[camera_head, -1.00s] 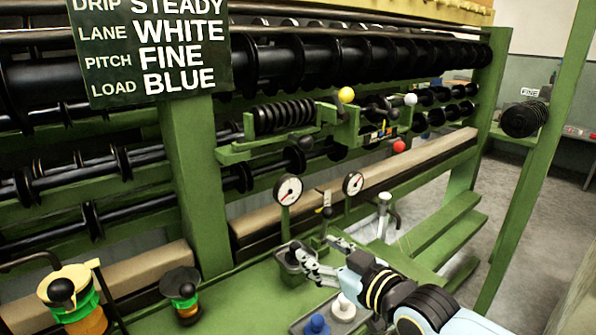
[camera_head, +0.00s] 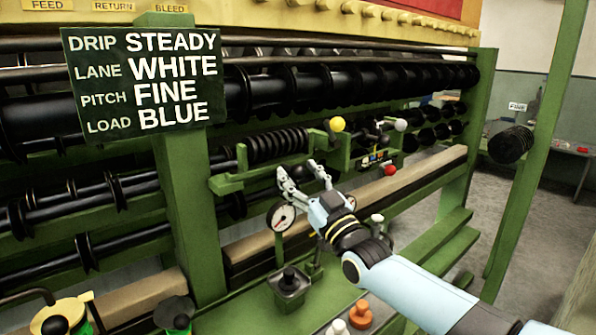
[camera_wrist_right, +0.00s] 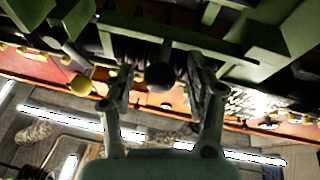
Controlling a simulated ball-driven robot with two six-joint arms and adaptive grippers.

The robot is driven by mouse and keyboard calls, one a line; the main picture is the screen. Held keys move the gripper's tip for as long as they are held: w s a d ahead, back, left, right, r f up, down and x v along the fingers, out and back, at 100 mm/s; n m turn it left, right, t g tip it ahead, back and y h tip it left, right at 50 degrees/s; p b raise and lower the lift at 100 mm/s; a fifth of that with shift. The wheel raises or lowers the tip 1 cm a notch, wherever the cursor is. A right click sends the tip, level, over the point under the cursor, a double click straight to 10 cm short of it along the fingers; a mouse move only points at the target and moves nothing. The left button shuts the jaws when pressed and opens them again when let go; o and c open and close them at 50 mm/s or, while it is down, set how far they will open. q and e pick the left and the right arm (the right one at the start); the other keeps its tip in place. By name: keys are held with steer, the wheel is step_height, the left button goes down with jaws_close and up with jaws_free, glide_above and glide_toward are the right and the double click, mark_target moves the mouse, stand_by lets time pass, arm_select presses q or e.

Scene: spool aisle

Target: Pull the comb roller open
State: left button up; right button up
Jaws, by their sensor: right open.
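The comb roller (camera_head: 277,145) is a black ridged roller on a green bracket, at the middle of the machine in the head view. My right gripper (camera_head: 303,172) is open just below and in front of that bracket, its fingers pointing up toward it. In the right wrist view, a dark round knob (camera_wrist_right: 160,77) shows between the two open fingers (camera_wrist_right: 160,88). I cannot tell whether the fingers touch it. Part of the bracket's underside is hidden by the gripper in the head view. My left gripper is not in view.
A sign (camera_head: 145,80) reads DRIP STEADY, LANE WHITE, PITCH FINE, LOAD BLUE. A yellow ball (camera_head: 337,124), a white ball (camera_head: 401,125) and a red ball (camera_head: 389,170) sit right of the roller. A gauge (camera_head: 281,217) stands close below my gripper. A green post (camera_head: 535,150) rises at right.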

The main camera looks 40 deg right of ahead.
steer(key=shift+w+r, duration=0.2)
steer(key=shift+w, duration=0.3)
steer(key=shift+c, duration=0.2)
jaws_close()
